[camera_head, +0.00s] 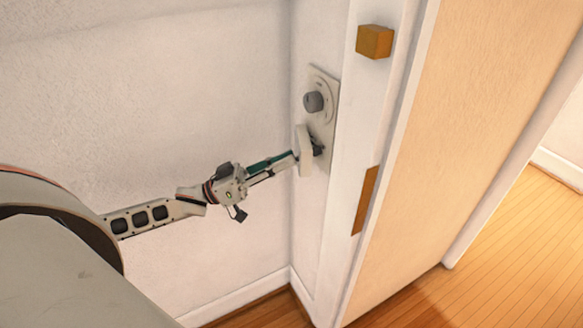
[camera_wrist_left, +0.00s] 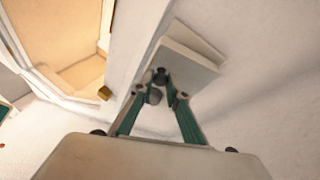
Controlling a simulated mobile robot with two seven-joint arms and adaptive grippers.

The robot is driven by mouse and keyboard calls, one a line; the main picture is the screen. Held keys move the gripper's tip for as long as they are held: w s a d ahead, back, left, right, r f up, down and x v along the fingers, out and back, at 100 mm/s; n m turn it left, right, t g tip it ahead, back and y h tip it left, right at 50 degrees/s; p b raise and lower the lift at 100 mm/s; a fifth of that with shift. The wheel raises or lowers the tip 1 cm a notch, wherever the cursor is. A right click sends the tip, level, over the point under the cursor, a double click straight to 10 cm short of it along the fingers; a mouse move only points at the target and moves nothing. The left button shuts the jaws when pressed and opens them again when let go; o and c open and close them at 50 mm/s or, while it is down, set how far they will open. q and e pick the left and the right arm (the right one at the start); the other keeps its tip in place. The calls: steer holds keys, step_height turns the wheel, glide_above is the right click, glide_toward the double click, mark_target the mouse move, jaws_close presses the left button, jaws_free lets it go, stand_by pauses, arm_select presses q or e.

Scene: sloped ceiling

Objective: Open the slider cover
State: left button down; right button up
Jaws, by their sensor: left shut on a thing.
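A pale wall plate (camera_head: 326,90) with a round grey knob (camera_head: 313,102) is fixed on the narrow wall beside the door frame. Below the knob, a white slab, which looks like the slider cover (camera_head: 304,152), stands out from the plate. It also shows in the left wrist view as a white block (camera_wrist_left: 187,58) just beyond the fingertips. My left gripper (camera_head: 293,157) reaches it from the left, with its green fingers closed at its edge. In the wrist view the dark fingertips (camera_wrist_left: 157,86) are close together; the exact contact is hard to see. My right gripper is not in view.
A white door frame (camera_head: 350,130) stands close to the right of the plate, with a brown block (camera_head: 374,42) and a brown strip (camera_head: 364,200) on it. A tan door panel (camera_head: 450,120) lies beyond. The wall to the left is bare.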

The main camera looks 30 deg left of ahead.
arm_select(q)
steer(key=shift+a+m+g+h+b, duration=0.6)
steer(key=shift+g+h+b, duration=0.1)
steer(key=shift+g+h, duration=0.15)
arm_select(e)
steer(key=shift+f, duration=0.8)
arm_select(q)
steer(key=c, duration=1.9)
jaws_free()
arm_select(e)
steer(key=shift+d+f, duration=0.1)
arm_select(q)
step_height(320, 180, up, 10)
